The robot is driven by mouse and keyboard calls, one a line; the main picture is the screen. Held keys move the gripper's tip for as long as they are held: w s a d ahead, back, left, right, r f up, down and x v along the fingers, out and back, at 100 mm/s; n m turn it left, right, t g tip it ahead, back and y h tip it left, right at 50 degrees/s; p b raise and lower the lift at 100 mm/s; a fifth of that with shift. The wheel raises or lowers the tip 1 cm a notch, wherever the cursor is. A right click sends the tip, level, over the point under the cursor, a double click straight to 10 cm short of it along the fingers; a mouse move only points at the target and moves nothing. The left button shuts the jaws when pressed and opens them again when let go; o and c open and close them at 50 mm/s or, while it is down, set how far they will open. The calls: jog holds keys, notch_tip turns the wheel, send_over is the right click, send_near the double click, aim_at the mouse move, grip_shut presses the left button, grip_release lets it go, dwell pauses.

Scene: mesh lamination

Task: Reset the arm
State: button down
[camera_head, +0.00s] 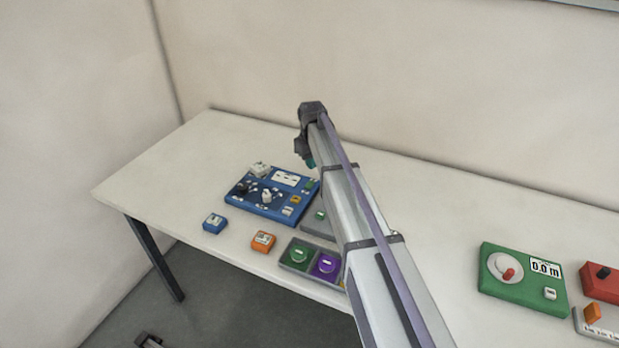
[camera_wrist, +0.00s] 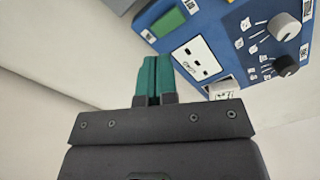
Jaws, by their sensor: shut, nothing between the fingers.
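My gripper (camera_wrist: 154,77) has teal fingers that are closed together with nothing between them in the wrist view. In the head view my arm reaches over the table from the lower right, and its gripper end (camera_head: 310,161) hangs above the table just right of the blue panel's back corner. The blue panel (camera_head: 262,207), with knobs, a white label and small blocks, lies on the table. It also shows in the wrist view (camera_wrist: 226,62), past the fingertips. My arm hides part of the table and of the tray beside the panel.
A small blue block (camera_head: 214,223) and an orange block (camera_head: 263,242) lie near the table's front edge. A grey tray (camera_head: 311,270) holds green and purple round pieces. A green device (camera_head: 522,276) reading 0.0 m and a red box (camera_head: 601,282) stand at right. The table's (camera_head: 165,175) left end is clear.

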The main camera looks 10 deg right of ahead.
jog(key=shift+r, duration=0.5)
jog(key=shift+f, duration=0.15)
jog(key=s+m, duration=0.4)
jog(key=s, duration=3)
jog(key=shift+m, duration=0.4)
